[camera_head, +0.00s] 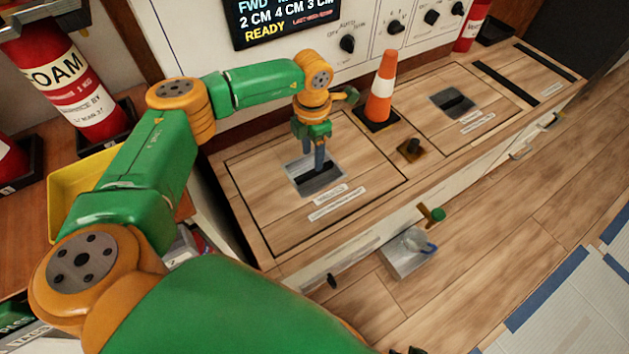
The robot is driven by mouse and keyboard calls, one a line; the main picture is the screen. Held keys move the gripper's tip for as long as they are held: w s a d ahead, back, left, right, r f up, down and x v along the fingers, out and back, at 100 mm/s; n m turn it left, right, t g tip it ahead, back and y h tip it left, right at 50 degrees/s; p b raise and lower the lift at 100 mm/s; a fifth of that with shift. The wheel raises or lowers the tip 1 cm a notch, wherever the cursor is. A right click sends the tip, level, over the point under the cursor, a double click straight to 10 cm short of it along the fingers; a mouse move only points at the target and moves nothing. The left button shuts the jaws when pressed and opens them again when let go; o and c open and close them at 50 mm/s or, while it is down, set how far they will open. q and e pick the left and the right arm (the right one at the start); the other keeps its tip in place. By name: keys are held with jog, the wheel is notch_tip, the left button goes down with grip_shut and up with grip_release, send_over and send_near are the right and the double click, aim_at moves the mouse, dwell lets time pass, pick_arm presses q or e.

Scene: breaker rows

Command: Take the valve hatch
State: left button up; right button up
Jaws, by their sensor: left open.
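A wooden hatch panel (270,205) is set flush in the bench top, with a dark outline, white labels and a recessed metal plate (315,180) with a dark slot. I cannot read its labels. My left gripper (320,165) is open, pointing down at this recessed plate; whether its fingers touch the handle there is hard to tell. A second hatch panel (425,85) with a similar recessed plate (452,103) lies farther right. My right gripper is not in view.
A control panel with a display (285,18) and dials rises behind. A foam extinguisher (70,85) and yellow bin (75,185) are at left. A green-handled valve (435,213) juts from the front.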

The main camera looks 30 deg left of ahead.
aim_at(314, 170)
pick_arm(q)
notch_tip(314, 170, down, 5)
jog(key=shift+d+f+b, duration=0.1)
jog(key=shift+d+b, duration=0.05)
jog(key=shift+b, duration=0.65)
jog(key=shift+f, duration=0.3)
jog(key=shift+r, duration=0.1)
grip_shut()
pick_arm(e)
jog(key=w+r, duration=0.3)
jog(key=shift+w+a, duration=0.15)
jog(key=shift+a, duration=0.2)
